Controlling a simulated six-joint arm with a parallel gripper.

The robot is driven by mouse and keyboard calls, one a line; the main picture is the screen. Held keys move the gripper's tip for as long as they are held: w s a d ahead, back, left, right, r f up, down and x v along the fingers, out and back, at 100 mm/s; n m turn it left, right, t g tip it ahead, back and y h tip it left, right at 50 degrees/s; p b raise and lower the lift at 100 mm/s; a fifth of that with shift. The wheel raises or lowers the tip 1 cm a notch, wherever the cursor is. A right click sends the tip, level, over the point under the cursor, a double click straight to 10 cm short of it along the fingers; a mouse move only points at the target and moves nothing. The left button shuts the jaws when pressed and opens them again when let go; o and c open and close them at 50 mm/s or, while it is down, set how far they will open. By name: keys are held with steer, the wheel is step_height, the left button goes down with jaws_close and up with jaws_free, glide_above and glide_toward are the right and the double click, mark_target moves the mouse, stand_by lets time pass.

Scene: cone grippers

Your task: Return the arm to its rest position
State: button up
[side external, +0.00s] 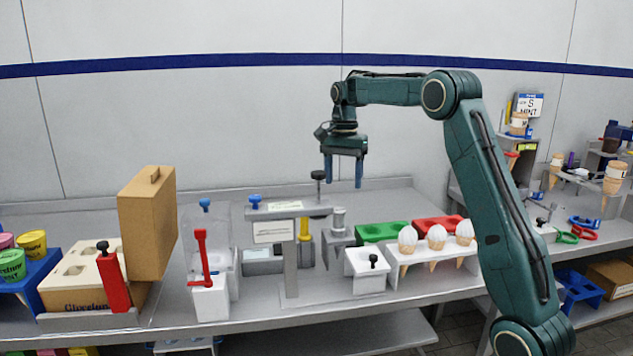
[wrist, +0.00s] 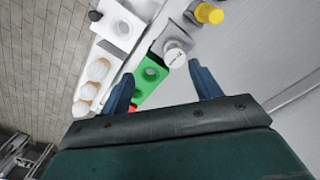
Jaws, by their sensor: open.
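My gripper (side external: 343,171) hangs from my raised teal arm, pointing down, high above the back of the counter. Its two blue fingers are apart with nothing between them. In the wrist view my gripper (wrist: 165,82) shows its spread fingers over the counter, with the green holder (wrist: 150,76) and a grey cylinder (wrist: 175,56) below. The fingers touch nothing in either view.
Below stand a grey stand with a crossbar (side external: 290,260), a white box with a black knob (side external: 367,270), and a white rack (side external: 440,268) with several filled cones. A tall tan box (side external: 148,225) stands left. The air around my gripper is clear.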

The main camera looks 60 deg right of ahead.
steer(key=s+a+r+n+t, duration=0.1)
steer(key=s+a+r+n, duration=0.25)
steer(key=s+a, duration=0.5)
steer(key=s+a+r+n, duration=0.2)
steer(key=s+a+n, duration=0.3)
steer(key=s+a, duration=0.3)
steer(key=s+a+f+n+t, duration=0.5)
steer(key=s+a+n, duration=0.3)
steer(key=s, duration=0.2)
steer(key=shift+s+a, duration=0.25)
steer(key=shift+a, duration=0.05)
steer(key=shift+n, duration=0.25)
